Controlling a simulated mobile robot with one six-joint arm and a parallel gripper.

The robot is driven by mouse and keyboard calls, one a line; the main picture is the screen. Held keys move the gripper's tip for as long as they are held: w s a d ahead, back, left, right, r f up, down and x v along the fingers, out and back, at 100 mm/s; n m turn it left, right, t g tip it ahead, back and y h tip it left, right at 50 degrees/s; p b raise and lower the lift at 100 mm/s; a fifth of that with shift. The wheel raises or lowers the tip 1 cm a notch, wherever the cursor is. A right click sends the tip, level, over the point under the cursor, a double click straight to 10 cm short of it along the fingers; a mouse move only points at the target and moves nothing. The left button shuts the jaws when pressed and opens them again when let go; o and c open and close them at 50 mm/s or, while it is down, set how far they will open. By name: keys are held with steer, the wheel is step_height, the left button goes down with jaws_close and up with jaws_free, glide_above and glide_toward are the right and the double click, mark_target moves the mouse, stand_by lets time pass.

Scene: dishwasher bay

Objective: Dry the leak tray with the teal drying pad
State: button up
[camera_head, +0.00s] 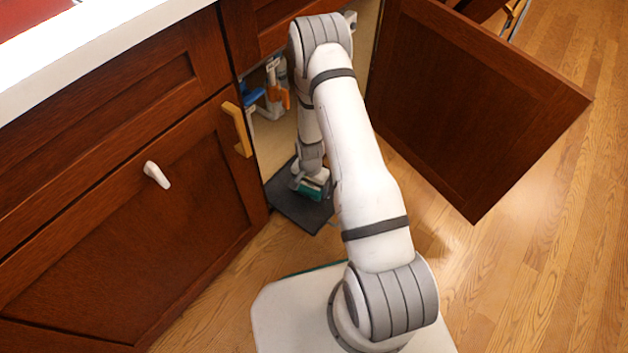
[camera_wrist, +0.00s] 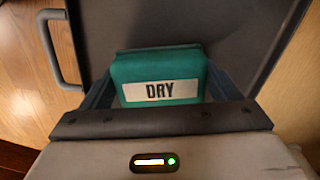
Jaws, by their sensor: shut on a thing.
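The teal drying pad (camera_wrist: 150,67), with a white label reading "DRY", is between the fingers of my gripper (camera_wrist: 155,85) in the wrist view. My gripper is shut on it. In the head view the pad (camera_head: 311,192) shows as a small teal patch under my gripper (camera_head: 313,185). The dark grey leak tray (camera_head: 290,208) lies low at the cabinet opening, and the pad is over it. The tray (camera_wrist: 235,25) also spreads behind the pad in the wrist view. I cannot tell whether the pad touches the tray.
An open cabinet door (camera_head: 470,100) stands to the right of my arm. A closed cabinet door (camera_head: 130,230) with a white handle is on the left. Blue and orange items (camera_head: 268,98) stand inside the cabinet. Wooden floor (camera_head: 540,230) is clear at the right.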

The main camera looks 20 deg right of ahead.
mark_target(310, 186)
steer(key=shift+r+p, duration=1.3)
steer(key=shift+r, duration=1.15)
